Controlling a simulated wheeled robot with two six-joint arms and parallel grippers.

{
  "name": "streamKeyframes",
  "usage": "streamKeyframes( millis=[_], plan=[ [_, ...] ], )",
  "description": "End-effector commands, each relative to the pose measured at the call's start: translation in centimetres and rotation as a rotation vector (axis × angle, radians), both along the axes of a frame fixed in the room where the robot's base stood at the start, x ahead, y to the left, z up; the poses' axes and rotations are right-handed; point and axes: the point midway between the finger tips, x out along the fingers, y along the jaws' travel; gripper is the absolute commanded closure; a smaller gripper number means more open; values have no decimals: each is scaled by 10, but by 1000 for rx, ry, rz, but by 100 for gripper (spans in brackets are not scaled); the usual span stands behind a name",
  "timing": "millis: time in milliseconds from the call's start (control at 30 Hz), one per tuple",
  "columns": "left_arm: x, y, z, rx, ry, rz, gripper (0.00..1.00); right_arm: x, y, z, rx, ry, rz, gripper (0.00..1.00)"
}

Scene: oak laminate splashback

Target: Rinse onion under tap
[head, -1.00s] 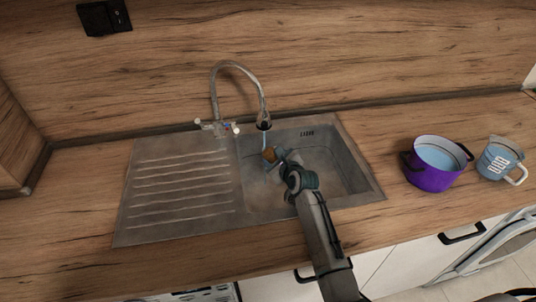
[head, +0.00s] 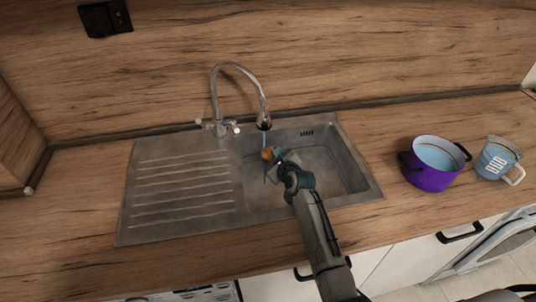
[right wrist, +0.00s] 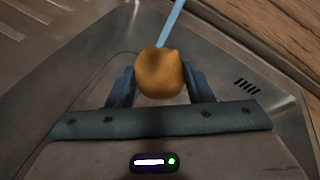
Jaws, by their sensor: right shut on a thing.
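The onion (head: 267,153) is golden brown and sits between the fingers of my right gripper (head: 271,157), above the sink basin (head: 345,165). In the right wrist view the onion (right wrist: 160,73) is held with a blue finger on each side, so the gripper (right wrist: 160,82) is shut on it. The tap (head: 263,105) arches over the basin, and a thin blue stream of water (head: 264,139) runs down from its spout to the onion. The stream (right wrist: 171,22) also shows in the right wrist view, reaching the onion's far side. My left gripper is not in view.
A ribbed drainboard (head: 185,190) lies left of the basin. A purple pot (head: 432,177) and a grey-blue mug (head: 498,160) stand on the counter to the right. The wooden splashback (head: 350,60) rises behind the tap.

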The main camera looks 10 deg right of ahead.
Motion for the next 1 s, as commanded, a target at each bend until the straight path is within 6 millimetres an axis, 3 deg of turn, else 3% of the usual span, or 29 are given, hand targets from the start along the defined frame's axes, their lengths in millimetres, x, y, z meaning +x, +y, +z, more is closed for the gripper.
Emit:
streamKeyframes(
  millis=[433, 1000],
  plan=[
    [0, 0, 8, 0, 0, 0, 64, -4, -6, 2, -1, 0, 0, 79],
    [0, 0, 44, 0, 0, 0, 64, -49, 3, 3, 0, 0, 0, 79]
  ],
)
